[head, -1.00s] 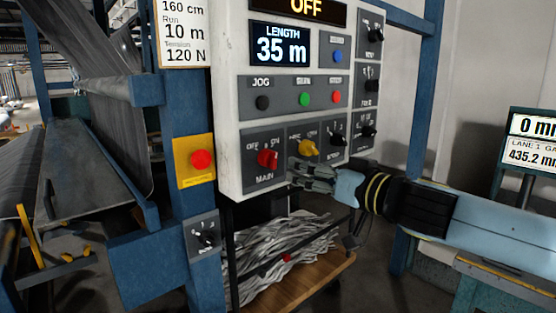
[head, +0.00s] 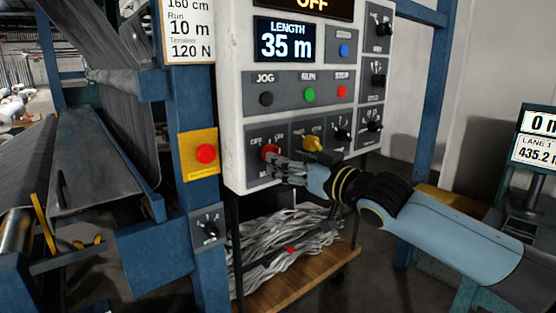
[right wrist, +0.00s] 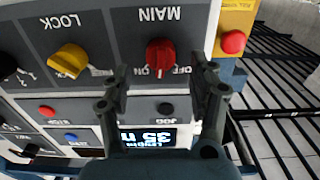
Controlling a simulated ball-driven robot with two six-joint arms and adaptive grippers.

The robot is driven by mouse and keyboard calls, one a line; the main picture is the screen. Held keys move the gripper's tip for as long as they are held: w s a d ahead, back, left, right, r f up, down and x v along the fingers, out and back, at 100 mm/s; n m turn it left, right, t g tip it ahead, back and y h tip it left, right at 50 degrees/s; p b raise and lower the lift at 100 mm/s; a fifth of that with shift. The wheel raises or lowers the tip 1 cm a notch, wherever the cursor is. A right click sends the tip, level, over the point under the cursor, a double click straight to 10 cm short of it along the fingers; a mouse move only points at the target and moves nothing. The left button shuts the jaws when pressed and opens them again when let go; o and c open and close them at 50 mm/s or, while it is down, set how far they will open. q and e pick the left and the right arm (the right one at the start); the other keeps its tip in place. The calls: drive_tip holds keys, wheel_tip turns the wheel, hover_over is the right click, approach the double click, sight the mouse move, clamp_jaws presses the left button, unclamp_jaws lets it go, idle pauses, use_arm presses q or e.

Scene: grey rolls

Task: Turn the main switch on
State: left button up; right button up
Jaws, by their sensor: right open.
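The main switch is a red rotary knob (head: 270,152) at the lower left of the white control panel (head: 232,110). In the right wrist view the red knob (right wrist: 160,58) sits upside down under the label MAIN, with OFF and ON beside it. My right gripper (head: 275,165) is at the panel's lower left, in front of the knob and partly covering it and its label. In the right wrist view my open right gripper (right wrist: 164,75) has its two fingers on either side of the knob's line, with nothing between them. Contact with the knob cannot be told. My left gripper is not in view.
A yellow lock knob (head: 312,144) is just right of the main switch. Jog, run and stop buttons (head: 310,95) are above it. A red button on a yellow plate (head: 205,154) is to the left. A cart (head: 300,287) with grey strips stands below.

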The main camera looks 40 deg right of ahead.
drive_tip(key=shift+w+a+b, duration=0.2)
drive_tip(key=shift+w+b, duration=0.45)
drive_tip(key=shift+w, duration=1.3)
drive_tip(key=c, duration=1.1)
